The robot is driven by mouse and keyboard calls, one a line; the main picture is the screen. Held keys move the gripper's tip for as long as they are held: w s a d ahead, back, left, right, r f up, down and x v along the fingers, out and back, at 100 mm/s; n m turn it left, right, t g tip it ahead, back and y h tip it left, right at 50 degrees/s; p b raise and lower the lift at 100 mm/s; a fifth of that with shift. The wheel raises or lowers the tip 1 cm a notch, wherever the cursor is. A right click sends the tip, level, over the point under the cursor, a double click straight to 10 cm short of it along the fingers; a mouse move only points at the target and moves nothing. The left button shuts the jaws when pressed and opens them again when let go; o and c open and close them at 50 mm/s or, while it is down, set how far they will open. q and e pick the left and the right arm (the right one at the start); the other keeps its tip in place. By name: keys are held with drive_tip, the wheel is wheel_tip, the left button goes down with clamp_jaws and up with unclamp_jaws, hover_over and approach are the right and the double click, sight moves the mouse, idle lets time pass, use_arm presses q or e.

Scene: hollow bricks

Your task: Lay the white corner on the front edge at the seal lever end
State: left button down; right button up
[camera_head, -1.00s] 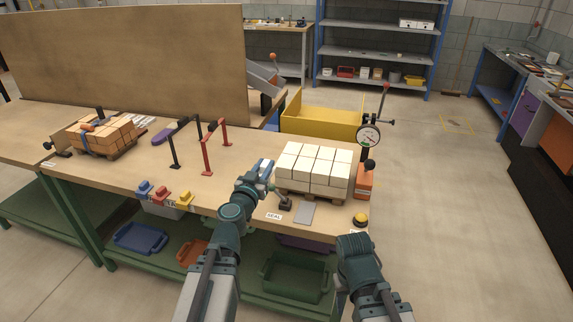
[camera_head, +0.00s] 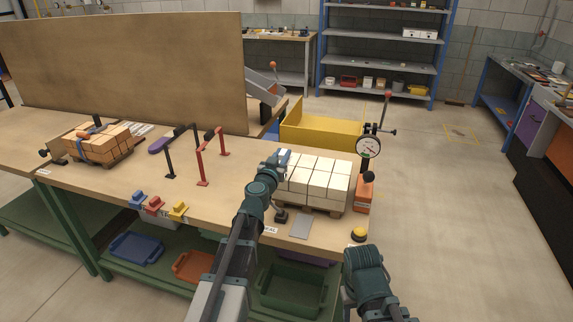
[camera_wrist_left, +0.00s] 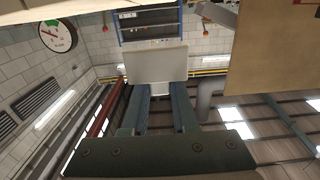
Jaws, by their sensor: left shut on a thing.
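My left gripper (camera_head: 280,158) is at the upper left corner of the stack of white bricks (camera_head: 318,185) in the head view. It is shut on the white corner (camera_wrist_left: 155,63), a pale flat piece across the fingertips in the left wrist view. In the head view the corner is hard to make out against the bricks. The stack stands on a wooden pallet (camera_head: 318,207). The dark seal lever (camera_head: 281,216) stands by the stack's front left, next to the partly hidden SEAL label (camera_head: 270,231). My right gripper is out of view; only its arm shows.
A grey plate (camera_head: 301,227) lies before the pallet. An orange block (camera_head: 363,193) and a dial gauge (camera_head: 369,147) stand right of the stack. A red frame (camera_head: 204,165) and a second pallet of orange bricks (camera_head: 100,145) are further left.

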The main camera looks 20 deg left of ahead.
use_arm(q)
drive_tip(key=shift+f+b, duration=0.4)
drive_tip(key=shift+b, duration=0.05)
wheel_tip(320, 180, down, 3)
drive_tip(key=b, duration=0.2)
drive_tip(key=shift+r+b, duration=0.15)
drive_tip(key=shift+b, duration=0.15)
drive_tip(key=shift+f, duration=0.2)
drive_tip(key=c, duration=0.7)
unclamp_jaws()
drive_tip(key=shift+r, duration=0.2)
